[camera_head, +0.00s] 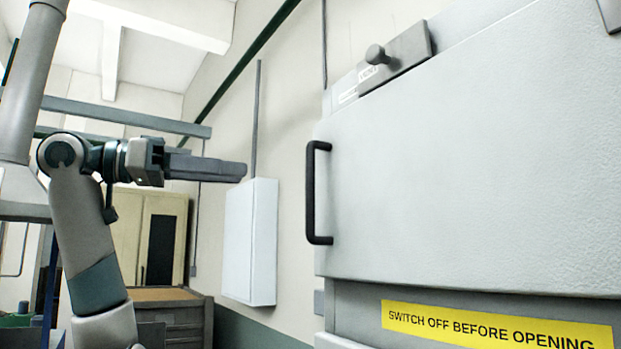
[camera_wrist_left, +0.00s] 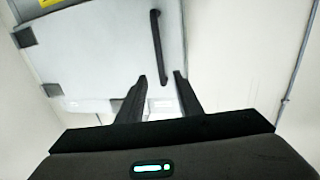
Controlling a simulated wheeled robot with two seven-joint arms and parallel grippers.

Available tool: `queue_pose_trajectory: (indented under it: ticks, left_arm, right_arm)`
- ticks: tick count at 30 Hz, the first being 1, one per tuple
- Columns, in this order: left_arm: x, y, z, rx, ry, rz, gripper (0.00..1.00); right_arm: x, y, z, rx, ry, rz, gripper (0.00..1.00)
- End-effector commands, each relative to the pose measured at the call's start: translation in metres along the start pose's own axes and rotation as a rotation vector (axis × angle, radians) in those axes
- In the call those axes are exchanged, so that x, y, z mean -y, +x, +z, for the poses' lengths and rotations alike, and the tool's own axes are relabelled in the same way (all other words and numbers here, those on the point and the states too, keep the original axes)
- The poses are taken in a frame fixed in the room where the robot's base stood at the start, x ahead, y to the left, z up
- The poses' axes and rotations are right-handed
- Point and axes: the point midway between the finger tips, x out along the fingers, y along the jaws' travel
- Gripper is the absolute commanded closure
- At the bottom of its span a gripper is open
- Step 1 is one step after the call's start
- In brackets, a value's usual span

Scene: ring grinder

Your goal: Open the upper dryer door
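The upper dryer door (camera_head: 470,160) is a large pale grey panel on the right of the head view, and it looks shut. Its black vertical bar handle (camera_head: 311,193) is at the door's left edge. My left gripper (camera_head: 243,171) is raised left of the handle, pointing right, apart from it. In the left wrist view the door (camera_wrist_left: 100,50) and handle (camera_wrist_left: 158,45) show beyond my left gripper (camera_wrist_left: 162,78). Its two fingers are spread with nothing between them, and the handle is ahead of them. My right gripper is not in view.
A grey knob latch (camera_head: 377,55) sits above the door. A yellow "switch off before opening" label (camera_head: 490,325) is below it. A white wall box (camera_head: 250,242) hangs behind my left gripper. A beige cabinet (camera_head: 128,235) stands further back.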

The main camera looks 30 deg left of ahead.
Motion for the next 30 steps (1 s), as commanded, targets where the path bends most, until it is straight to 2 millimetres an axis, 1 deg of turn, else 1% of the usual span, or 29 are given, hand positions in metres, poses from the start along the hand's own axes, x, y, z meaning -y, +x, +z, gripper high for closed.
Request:
queue_pose_trajectory:
  ticks: [7, 21, 24, 30]
  left_arm:
    - [-0.001, 0.040, -0.002, 0.002, 0.000, 0.002, 0.68]
    - [-0.001, 0.123, -0.003, 0.001, 0.000, 0.003, 0.68]
    - [-0.001, 0.137, -0.003, 0.001, -0.001, 0.003, 0.68]
    - [-0.001, 0.152, -0.001, 0.001, -0.001, 0.002, 0.68]
  right_arm:
    - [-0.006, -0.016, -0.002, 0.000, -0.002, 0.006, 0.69]
    - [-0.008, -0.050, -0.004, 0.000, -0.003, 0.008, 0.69]
    - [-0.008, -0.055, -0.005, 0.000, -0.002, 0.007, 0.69]
    - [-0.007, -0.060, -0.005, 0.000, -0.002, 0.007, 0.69]
